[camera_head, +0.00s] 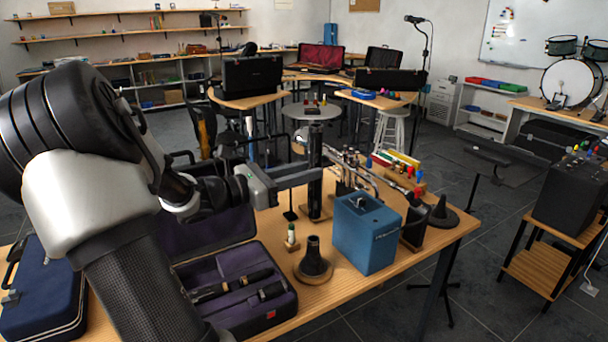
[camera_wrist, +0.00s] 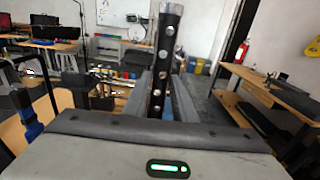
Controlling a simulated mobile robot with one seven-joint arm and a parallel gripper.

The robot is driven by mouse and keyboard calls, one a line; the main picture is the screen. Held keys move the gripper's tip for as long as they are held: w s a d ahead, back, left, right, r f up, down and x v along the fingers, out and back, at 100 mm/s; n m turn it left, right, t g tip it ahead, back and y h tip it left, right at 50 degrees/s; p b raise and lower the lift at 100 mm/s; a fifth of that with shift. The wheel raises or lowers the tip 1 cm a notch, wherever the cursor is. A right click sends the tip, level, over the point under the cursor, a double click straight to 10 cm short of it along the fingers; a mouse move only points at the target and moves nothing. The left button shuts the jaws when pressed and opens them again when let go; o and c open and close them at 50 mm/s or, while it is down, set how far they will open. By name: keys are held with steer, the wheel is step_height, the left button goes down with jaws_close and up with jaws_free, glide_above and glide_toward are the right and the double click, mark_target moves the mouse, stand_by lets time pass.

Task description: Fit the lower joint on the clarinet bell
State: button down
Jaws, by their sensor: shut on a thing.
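The lower joint (camera_head: 315,147) is a black tube, held nearly upright by my gripper (camera_head: 314,174) above the table. In the wrist view the lower joint (camera_wrist: 168,45), with silver keys along it, stands between the two fingers of my gripper (camera_wrist: 160,92). The clarinet bell (camera_head: 313,262) is black and flared, standing narrow end up on a round wooden base near the table's front. In the head view the joint's lower end shows above the bell's top with a gap; its exact depth relative to the bell is hard to tell. The bell is not visible in the wrist view.
A blue box (camera_head: 366,234) stands right of the bell. A small bottle-like item (camera_head: 291,235) stands on its left. An open purple-lined case (camera_head: 282,308) with black pieces lies front left. A black cone (camera_head: 441,213) and several small coloured items stand farther right and back.

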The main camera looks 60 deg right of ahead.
mark_target(309, 200)
steer(key=shift+f+b, duration=2.45)
steer(key=shift+b, duration=0.05)
steer(key=shift+a+r+p, duration=0.1)
steer(key=shift+p, duration=0.75)
steer(key=shift+f, duration=0.7)
steer(key=shift+p, duration=0.6)
steer(key=shift+a+f+b, duration=0.1)
steer(key=shift+f+b, duration=0.2)
steer(key=shift+f, duration=0.6)
stand_by(0.7)
steer(key=c, duration=1.5)
jaws_free()
steer(key=shift+o, duration=0.6)
